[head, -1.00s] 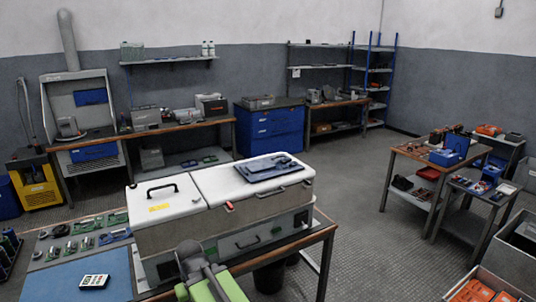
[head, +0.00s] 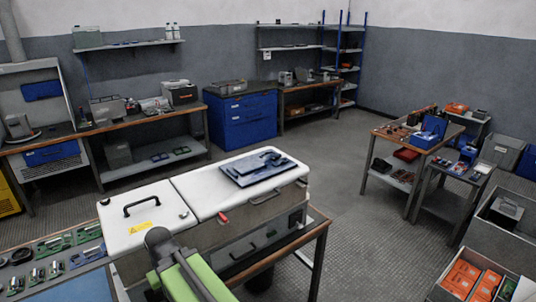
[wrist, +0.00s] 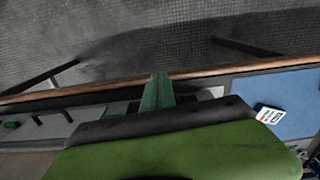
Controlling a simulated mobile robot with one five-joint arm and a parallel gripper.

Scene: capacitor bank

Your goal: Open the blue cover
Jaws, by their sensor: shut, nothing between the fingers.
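A dark blue flat panel (head: 262,168) with dark raised parts on top lies on the right white lid of the long box (head: 240,232) in the head view. It lies flat. I take it as the blue cover, but I cannot tell for sure. My green and dark grey arm rises at the bottom of the head view, in front of the box; the fingers are not seen there. In the wrist view my gripper (wrist: 158,88) is shut and empty above the bench edge, apart from the panel, which is not in that view.
The box's left lid (head: 146,214) has a black handle and a yellow label. Electronic parts and a blue mat (head: 75,285) lie on the bench at left. A side table (head: 415,140) holds a small blue box (head: 432,133). Open floor (head: 345,190) lies between bench and side tables.

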